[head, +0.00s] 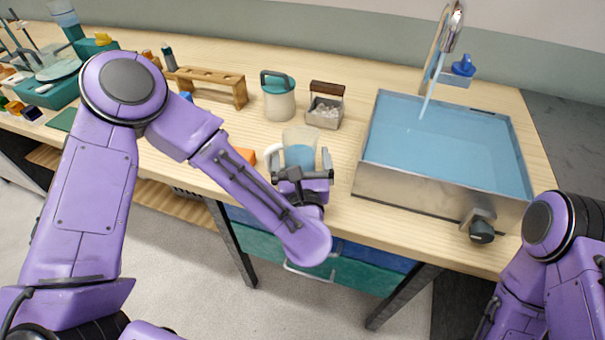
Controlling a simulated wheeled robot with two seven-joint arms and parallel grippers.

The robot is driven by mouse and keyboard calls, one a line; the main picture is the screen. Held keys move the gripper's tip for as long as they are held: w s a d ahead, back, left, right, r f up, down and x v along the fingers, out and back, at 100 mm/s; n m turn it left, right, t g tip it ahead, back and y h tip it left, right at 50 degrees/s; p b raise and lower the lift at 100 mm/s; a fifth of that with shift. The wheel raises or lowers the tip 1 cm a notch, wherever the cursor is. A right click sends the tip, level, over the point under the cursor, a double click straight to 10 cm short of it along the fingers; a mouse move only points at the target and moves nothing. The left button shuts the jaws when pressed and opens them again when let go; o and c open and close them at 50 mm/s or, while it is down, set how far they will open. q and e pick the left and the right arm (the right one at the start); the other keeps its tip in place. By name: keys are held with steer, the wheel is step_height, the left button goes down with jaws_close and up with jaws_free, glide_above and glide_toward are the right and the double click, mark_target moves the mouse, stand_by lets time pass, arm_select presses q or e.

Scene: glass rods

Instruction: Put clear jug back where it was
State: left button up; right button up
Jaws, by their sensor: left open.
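The clear jug (300,136) stands upright near the front edge of the wooden bench, left of the sink, with blue liquid inside. My left gripper (299,162) is at the jug's near side, its pale fingers showing to the left and right of the jug. The fingers are open; whether either one touches the jug I cannot tell. The gripper body hides the jug's lower part. My right arm shows at the lower right, but its gripper is out of view.
A sink (440,150) holds blue water, with a running tap (452,25) above it. Behind the jug stand a teal-lidded canister (279,102) and a small caddy (324,110). A wooden rack (210,86) is further left. An orange item (240,156) lies left of the jug.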

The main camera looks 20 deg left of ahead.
arm_select(q)
steer(key=b+v, duration=0.2)
steer(key=v, duration=0.8)
steer(key=shift+s+d+f+b, duration=0.1)
steer(key=shift+s+d+b, duration=0.05)
steer(key=shift+s+b, duration=0.25)
steer(key=shift+s, duration=0.15)
steer(key=shift+c, duration=0.3)
stand_by(1.0)
